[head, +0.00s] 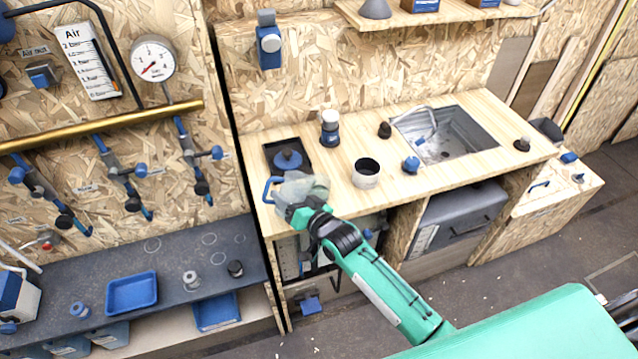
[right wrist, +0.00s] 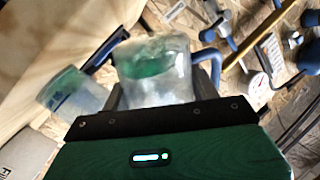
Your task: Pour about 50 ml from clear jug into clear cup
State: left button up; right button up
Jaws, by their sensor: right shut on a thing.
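The clear jug (head: 308,188) with a blue handle is above the left front part of the wooden counter in the head view. My right gripper (head: 299,212) is shut on it. In the right wrist view the jug (right wrist: 155,72) sits between the fingers, with its blue handle at the right. A clear cup (right wrist: 75,92) shows left of the jug there, apart from it in the picture. In the head view I cannot make out the cup apart from the jug. I cannot tell how much liquid either holds. My left gripper is not in view.
On the counter (head: 446,174) stand a white cup with a dark inside (head: 366,173), a blue-and-white canister (head: 330,128) and a blue pot (head: 288,159) on a dark plate. The sink (head: 455,140) is at the right. A lower grey bench (head: 180,258) lies at the left.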

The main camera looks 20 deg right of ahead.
jog(key=shift+s+a+f+n, duration=0.1)
jog(key=shift+a+f+n, duration=0.1)
jog(key=shift+f, duration=0.15)
jog(key=shift+s+a+f+n, duration=0.1)
jog(key=shift+f+n, duration=0.1)
jog(key=shift+f, duration=0.15)
jog(key=shift+s+a+r+n, duration=0.1)
jog(key=shift+a+n, duration=0.1)
jog(key=shift+n, duration=0.4)
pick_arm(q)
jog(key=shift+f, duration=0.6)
pick_arm(e)
jog(key=n, duration=0.2)
jog(key=s+a+n+t, duration=0.1)
jog(key=n, duration=0.1)
jog(key=shift+a+f, duration=0.1)
jog(key=shift+f, duration=0.25)
jog(key=shift+s, duration=0.1)
jog(key=shift+r, duration=0.1)
